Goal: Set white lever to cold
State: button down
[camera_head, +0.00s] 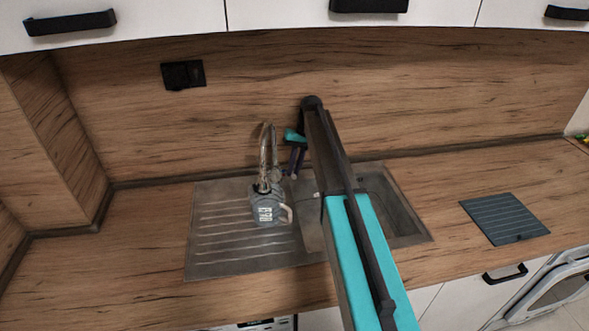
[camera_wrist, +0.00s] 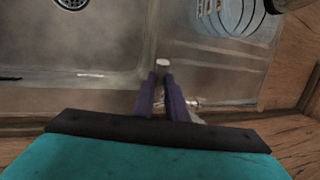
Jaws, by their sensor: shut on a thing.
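The tap (camera_head: 264,158) rises behind the sink in the head view, with a tall curved metal spout. My gripper (camera_head: 293,172) is beside it on its right, pointing down from the arm. In the wrist view my gripper (camera_wrist: 163,80) has its two dark purple fingers close together. A small pale end of the white lever (camera_wrist: 162,64) shows just beyond the fingertips, and they are shut on it. The rest of the lever is hidden by the fingers. Its hot or cold setting cannot be told. A bit of shiny metal (camera_wrist: 193,103) shows right of the fingers.
A dark ribbed mat (camera_head: 505,218) lies on the wooden worktop (camera_head: 130,250). The splashback is close behind.

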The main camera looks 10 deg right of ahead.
jog(key=shift+d, duration=0.1)
jog(key=c, duration=1.8)
grip_release()
jog(key=shift+o, duration=0.2)
jog(key=shift+r, duration=0.1)
jog(key=p+v, duration=0.1)
jog(key=v, duration=0.6)
jog(key=shift+p, duration=0.4)
jog(key=shift+r, duration=0.15)
jog(key=shift+c, duration=0.5)
